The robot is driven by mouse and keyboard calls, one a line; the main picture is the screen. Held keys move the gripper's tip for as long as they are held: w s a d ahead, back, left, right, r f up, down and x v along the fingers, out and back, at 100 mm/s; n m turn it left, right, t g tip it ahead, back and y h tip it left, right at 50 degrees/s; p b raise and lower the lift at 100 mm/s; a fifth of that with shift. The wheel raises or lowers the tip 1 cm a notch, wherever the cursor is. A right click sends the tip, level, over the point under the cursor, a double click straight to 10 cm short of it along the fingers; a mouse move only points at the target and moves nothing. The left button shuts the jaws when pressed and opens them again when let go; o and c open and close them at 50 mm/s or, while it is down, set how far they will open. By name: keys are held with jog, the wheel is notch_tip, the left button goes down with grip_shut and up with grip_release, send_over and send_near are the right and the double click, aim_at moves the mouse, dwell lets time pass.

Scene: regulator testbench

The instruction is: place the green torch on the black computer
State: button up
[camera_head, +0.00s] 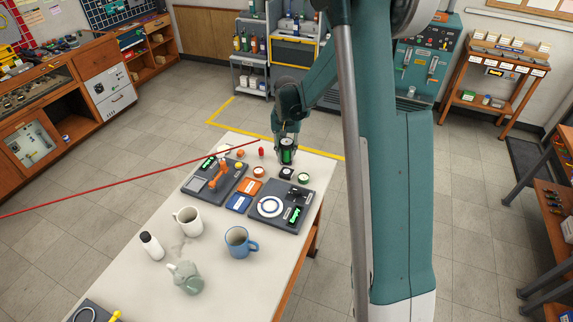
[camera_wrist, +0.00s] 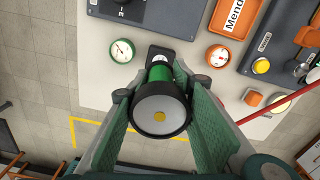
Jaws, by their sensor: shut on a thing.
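The green torch (camera_head: 288,156) with a black head is upright in my gripper (camera_head: 287,143) at the far end of the white table. In the wrist view, my gripper (camera_wrist: 162,112) has its two green pads on either side of the torch (camera_wrist: 181,73), whose round lens end faces the camera. A small black device with a pale face, apparently the black computer (camera_head: 286,173), lies on the table just in front of the torch. In the wrist view the computer (camera_wrist: 159,52) shows just beyond the torch, which partly hides it. I cannot tell whether they touch.
Close by are a green-rimmed gauge (camera_head: 304,178), an orange-rimmed gauge (camera_head: 258,171) and an orange box (camera_head: 249,186). Dark panels (camera_head: 265,221) lie nearer.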

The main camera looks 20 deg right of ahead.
aim_at(287, 141)
jog(key=shift+f, duration=1.05)
jog(key=shift+f, duration=1.85)
jog(key=shift+f, duration=0.15)
jog(key=o, duration=1.1)
notch_tip(287, 141, up, 12)
jog(key=shift+r, duration=0.2)
